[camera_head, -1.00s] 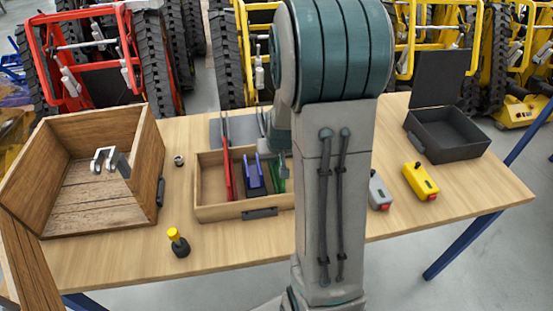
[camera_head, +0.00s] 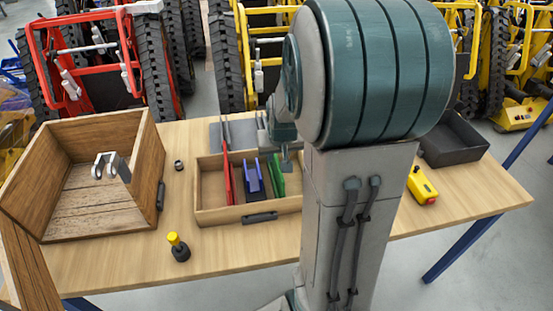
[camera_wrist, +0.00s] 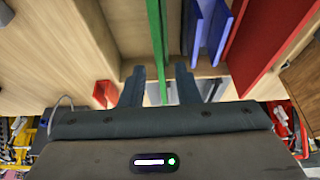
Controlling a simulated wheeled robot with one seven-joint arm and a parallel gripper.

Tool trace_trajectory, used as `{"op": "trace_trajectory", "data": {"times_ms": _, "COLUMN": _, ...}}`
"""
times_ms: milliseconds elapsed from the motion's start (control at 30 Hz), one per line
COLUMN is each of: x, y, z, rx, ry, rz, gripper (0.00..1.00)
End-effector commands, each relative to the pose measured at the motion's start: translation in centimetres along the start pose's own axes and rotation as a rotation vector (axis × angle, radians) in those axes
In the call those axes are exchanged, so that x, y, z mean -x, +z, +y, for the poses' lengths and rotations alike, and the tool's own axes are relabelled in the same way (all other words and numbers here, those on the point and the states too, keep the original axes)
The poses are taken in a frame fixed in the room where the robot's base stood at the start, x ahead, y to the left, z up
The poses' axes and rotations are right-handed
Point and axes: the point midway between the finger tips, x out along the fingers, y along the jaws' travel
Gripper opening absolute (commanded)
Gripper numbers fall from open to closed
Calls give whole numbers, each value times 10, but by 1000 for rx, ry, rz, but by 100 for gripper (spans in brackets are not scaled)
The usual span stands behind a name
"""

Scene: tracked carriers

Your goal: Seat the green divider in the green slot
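The green divider (camera_head: 278,178) stands upright in the right part of the wooden tray (camera_head: 208,185), beside the blue divider (camera_head: 253,180). The red divider (camera_head: 228,180) stands further left. In the wrist view the green divider (camera_wrist: 157,45) runs between the two fingers of my gripper (camera_wrist: 160,88), with a gap on each side. My gripper is open around it and does not hold it. In the head view my gripper (camera_head: 285,160) is small, just above the tray's back right, partly hidden by my arm. The green slot cannot be made out.
A wooden crate (camera_head: 158,165) with a metal clevis part (camera_head: 110,165) stands at left. A yellow-topped knob (camera_head: 178,247) and a small ring (camera_head: 178,165) lie near the tray. A yellow control box (camera_head: 421,185) and a dark case (camera_head: 455,140) are at right.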

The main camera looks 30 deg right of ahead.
Motion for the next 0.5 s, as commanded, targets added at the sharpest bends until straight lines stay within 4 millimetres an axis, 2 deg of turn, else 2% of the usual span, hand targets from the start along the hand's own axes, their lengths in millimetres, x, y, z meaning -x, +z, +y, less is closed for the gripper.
{"op": "trace_trajectory", "data": {"times_ms": 33, "x": 11, "y": -2, "z": 0, "rx": 2, "ry": 0, "rz": 5, "gripper": 29}}
{"op": "trace_trajectory", "data": {"times_ms": 200, "x": 35, "y": -1, "z": 0, "rx": 0, "ry": 0, "rz": 4, "gripper": 29}}
{"op": "trace_trajectory", "data": {"times_ms": 400, "x": 51, "y": 0, "z": -1, "rx": 3, "ry": -1, "rz": 1, "gripper": 29}}
{"op": "trace_trajectory", "data": {"times_ms": 500, "x": 61, "y": 9, "z": -11, "rx": 20, "ry": -13, "rz": -8, "gripper": 29}}
